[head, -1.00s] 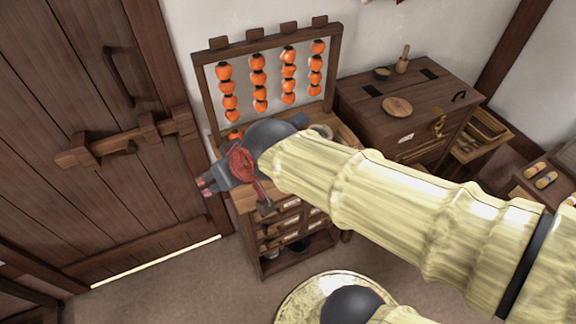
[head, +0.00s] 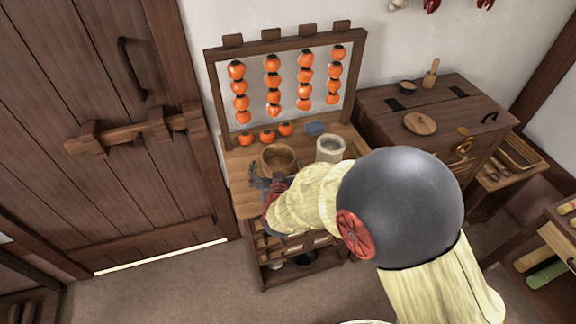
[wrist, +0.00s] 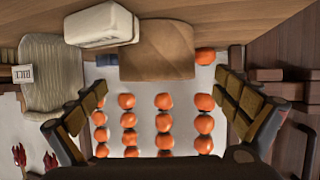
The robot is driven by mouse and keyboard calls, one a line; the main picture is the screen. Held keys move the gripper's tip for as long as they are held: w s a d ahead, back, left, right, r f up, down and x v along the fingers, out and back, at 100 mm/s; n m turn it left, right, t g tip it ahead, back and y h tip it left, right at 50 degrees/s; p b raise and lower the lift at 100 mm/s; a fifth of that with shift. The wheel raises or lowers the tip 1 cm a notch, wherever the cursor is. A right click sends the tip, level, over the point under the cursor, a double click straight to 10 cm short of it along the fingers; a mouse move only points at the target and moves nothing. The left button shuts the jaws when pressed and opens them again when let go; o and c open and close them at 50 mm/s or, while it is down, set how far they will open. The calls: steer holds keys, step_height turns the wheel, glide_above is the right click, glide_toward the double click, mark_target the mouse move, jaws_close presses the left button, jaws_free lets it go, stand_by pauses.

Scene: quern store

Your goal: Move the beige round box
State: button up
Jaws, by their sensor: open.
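The beige round box, a tan wooden open-topped round container (head: 279,157), stands on the top of the small drawer stand. In the wrist view it is the tan cylinder (wrist: 158,48) at the top middle, seen upside down. My gripper (head: 264,184) is just in front of it in the head view, partly hidden by my own wrist. In the wrist view my open fingers (wrist: 161,82) are spread to either side of the box's line, with nothing held. I cannot tell whether a finger touches the box.
Persimmons (head: 267,137) and a folded blue cloth (head: 316,128) lie behind, under hanging persimmon strings (head: 273,85). A chest (head: 450,105) stands at right, a wooden door (head: 110,130) at left.

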mark_target(278, 152)
steer(key=x, duration=0.1)
steer(key=b+x, duration=0.1)
steer(key=x, duration=0.3)
steer(key=shift+w+d+f+b, duration=0.15)
steer(key=shift+d+f+b, duration=0.1)
steer(key=shift+b, duration=0.15)
steer(key=shift+w+a, duration=0.1)
steer(key=shift+w, duration=0.3)
steer(key=shift+c, duration=1.1)
steer(key=c, duration=1.3)
